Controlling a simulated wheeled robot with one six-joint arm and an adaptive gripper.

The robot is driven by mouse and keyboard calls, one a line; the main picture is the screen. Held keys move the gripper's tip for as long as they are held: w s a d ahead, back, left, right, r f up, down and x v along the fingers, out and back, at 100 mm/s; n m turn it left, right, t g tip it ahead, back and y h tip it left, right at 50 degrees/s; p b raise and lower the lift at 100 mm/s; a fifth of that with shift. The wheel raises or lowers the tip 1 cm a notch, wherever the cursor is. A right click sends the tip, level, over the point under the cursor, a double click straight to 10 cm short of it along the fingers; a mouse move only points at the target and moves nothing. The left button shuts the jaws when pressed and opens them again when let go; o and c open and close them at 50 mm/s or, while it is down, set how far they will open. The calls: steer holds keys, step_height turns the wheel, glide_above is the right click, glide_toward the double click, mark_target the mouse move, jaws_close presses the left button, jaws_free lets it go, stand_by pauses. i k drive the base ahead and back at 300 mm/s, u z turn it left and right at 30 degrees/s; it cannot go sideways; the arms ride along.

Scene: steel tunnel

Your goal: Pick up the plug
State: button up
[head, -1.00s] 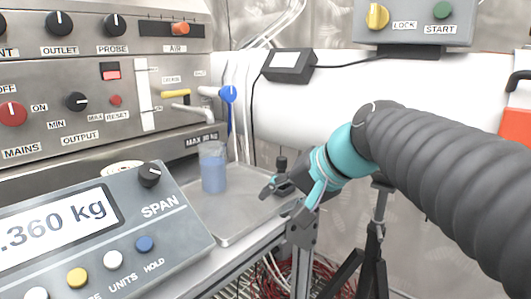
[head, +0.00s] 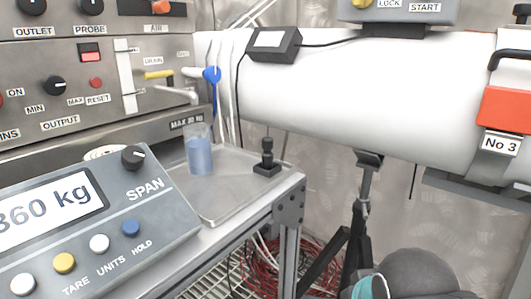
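A small black upright piece with a knobbed top and square base (head: 267,160) stands on the metal tray (head: 225,205), near its right edge. It is the only thing here that looks like the plug, though I cannot be sure of it. My arm shows only at the bottom right edge, as a dark rounded link and a teal band. My gripper's fingers are out of the picture, so whether they hold anything is hidden.
A clear beaker of blue liquid (head: 199,152) stands left of the black piece. A scale display (head: 90,225) is at front left, a control panel (head: 90,70) behind. A white cylinder (head: 370,95) spans the back.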

mark_target(267, 142)
steer(key=z, duration=1.8)
steer(key=k, duration=0.75)
steer(key=u, duration=1.65)
